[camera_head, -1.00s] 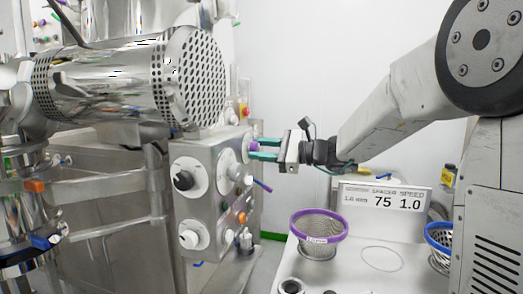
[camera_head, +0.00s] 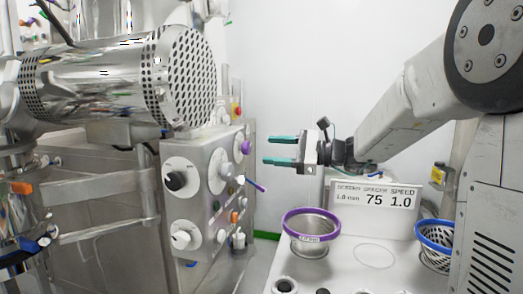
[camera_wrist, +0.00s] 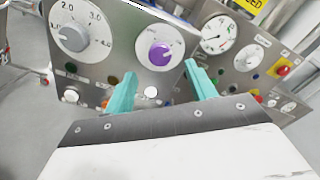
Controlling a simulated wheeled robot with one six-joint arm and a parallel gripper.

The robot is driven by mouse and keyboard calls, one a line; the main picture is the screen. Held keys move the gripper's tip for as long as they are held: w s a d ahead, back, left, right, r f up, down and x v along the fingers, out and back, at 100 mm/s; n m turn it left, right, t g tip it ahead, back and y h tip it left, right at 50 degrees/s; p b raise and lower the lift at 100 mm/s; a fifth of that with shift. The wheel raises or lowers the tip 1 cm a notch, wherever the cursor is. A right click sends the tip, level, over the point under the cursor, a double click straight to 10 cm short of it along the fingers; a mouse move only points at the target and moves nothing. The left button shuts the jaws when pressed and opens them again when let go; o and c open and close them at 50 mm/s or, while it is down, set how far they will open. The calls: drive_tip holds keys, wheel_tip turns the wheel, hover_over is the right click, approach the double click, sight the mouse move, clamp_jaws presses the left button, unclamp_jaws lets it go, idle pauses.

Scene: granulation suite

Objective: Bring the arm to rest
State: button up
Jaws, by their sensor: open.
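My gripper (camera_head: 280,150) is open and empty, its two teal fingers pointing left toward the steel control panel. In the wrist view the fingers (camera_wrist: 157,85) are spread apart with a gap between them. A purple knob (camera_head: 246,147) on the panel's face lies left of the fingertips, clear of them. In the wrist view the purple knob (camera_wrist: 159,53) sits on a white dial beyond the fingers. My arm reaches in from the right, over the white worktop.
The steel control panel (camera_head: 208,158) carries several dials, and a perforated steel drum (camera_head: 180,80) is above it. A purple-rimmed screen (camera_head: 311,224), a blue-rimmed screen (camera_head: 436,238) and a sign (camera_head: 374,197) reading 75 and 1.0 stand on the white worktop (camera_head: 350,275).

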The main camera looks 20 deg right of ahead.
drive_tip(key=shift+v, duration=0.8)
